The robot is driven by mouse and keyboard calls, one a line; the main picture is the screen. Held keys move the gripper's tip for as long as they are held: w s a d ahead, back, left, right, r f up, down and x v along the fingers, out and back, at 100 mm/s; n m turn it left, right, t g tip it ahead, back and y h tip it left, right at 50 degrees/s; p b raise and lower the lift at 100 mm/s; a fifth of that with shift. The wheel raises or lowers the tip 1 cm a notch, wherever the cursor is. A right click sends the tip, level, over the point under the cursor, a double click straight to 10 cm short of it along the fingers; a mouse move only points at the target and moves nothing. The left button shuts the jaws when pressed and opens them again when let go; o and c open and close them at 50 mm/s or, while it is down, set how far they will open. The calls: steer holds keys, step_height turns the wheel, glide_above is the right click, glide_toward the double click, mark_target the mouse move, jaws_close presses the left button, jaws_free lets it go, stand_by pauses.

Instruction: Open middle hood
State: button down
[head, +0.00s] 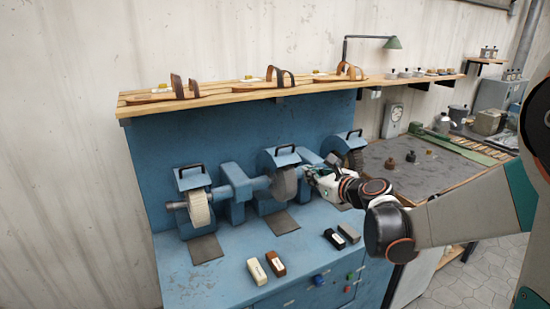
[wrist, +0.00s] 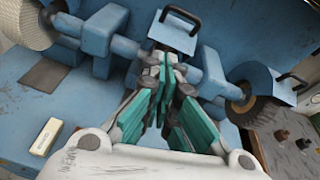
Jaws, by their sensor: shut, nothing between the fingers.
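Three blue hoods with black handles stand in a row on the blue grinding bench. The middle hood (head: 268,161) sits over the top of a grey wheel (head: 285,183); its handle (head: 284,149) is upright on top. In the wrist view the middle hood's handle (wrist: 182,17) shows beyond the fingers, and the fingers hide part of the hood and wheel. My gripper (head: 311,176) is just right of the middle hood and its wheel, apart from the handle. In the wrist view my gripper (wrist: 168,75) has its teal-padded fingers shut and empty.
The left hood (head: 191,178) covers a cream wheel, and the right hood (head: 343,141) a brown brush wheel. Several small blocks (head: 256,271) lie on the bench front. A wooden shelf (head: 220,92) with sandals runs above. A grey-topped table (head: 405,183) stands to the right.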

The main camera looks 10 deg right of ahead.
steer(key=w+d+m, duration=0.1)
steer(key=d+m, duration=0.1)
steer(key=b, duration=0.1)
glide_toward(290, 163)
steer(key=x, duration=0.5)
steer(key=shift+w+a+f, duration=0.1)
steer(key=shift+w+a, duration=0.05)
steer(key=shift+w+a+r+p, duration=0.25)
steer(key=shift+w+r+p, duration=0.4)
steer(key=shift+w+r, duration=0.3)
steer(key=shift+w+a+r+t, duration=0.15)
steer(key=shift+w+r+t, duration=0.15)
steer(key=shift+w+r, duration=0.05)
steer(key=shift+r, duration=0.1)
